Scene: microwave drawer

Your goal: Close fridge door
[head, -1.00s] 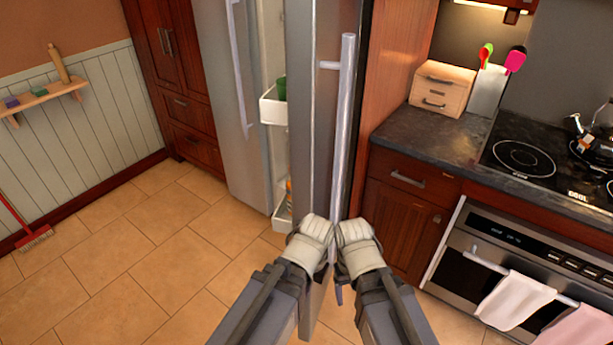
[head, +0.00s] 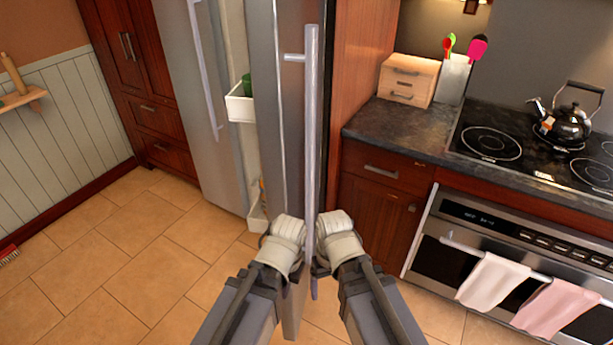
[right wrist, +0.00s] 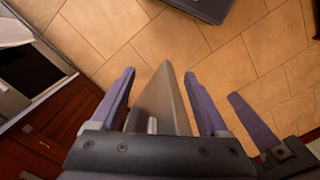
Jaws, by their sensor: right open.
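The fridge is stainless steel. Its door (head: 281,110) with a long vertical handle (head: 311,120) stands open in the head view, and a gap with white door bins (head: 240,106) shows to its left. My right gripper (head: 316,275) is low at this door, just right of the handle's lower end. In the right wrist view its two purple fingers are apart, with a grey wedge (right wrist: 160,103), apparently the door, between them. Whether they touch it is unclear.
Another steel fridge door (head: 195,110) with a handle stands further left. Wooden cabinets (head: 378,200), a dark counter and an oven (head: 500,245) with hanging towels are to the right.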

